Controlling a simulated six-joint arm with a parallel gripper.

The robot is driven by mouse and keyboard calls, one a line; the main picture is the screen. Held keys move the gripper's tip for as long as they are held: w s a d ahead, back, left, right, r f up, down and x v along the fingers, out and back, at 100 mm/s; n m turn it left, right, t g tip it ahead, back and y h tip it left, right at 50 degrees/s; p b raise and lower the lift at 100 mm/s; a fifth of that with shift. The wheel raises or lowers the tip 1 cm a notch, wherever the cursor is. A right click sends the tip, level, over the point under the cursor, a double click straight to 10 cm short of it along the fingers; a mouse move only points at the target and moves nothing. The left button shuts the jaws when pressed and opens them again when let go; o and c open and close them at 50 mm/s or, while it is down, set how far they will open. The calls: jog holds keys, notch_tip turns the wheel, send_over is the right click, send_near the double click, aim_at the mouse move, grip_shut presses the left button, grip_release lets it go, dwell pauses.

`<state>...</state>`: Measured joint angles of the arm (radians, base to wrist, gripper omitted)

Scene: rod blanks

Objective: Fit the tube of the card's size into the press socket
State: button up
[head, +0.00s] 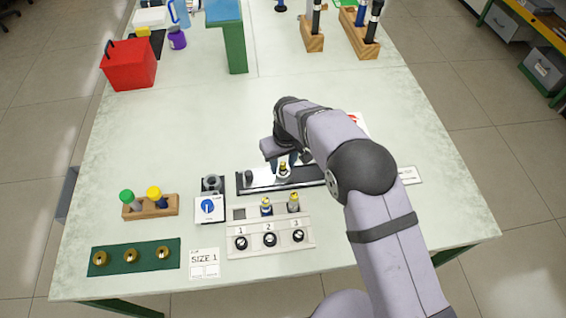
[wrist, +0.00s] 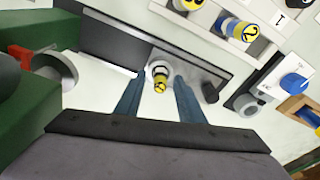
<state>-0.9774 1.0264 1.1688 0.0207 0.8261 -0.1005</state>
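The card (head: 204,259) reads SIZE 1. In the numbered rack (head: 307,236), place 1 shows an empty square, while tubes stand above 2 (head: 266,206) and 3 (head: 293,202). A tube with a yellow, dark-marked top (wrist: 160,83) stands in a pale round fitting on the dark long plate (head: 318,177); its mark is too small to read surely. My gripper (wrist: 158,84) is open, its blue fingers on either side of this tube with visible gaps. I cannot tell which fitting is the press socket, or how deep the tube sits.
A blue-dial block (head: 209,208) with a grey ring stands left of the plate. A wooden holder (head: 161,207) with green and yellow knobs and a green mat (head: 109,263) lie further left. A red box (head: 129,69) stands at the back. The middle left table is clear.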

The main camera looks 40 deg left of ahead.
notch_tip(320, 180, up, 12)
jog(key=d+b, duration=0.1)
jog(key=b, duration=0.2)
jog(key=shift+s+d+r, duration=0.15)
jog(key=shift+s, duration=0.2)
dwell(0.6)
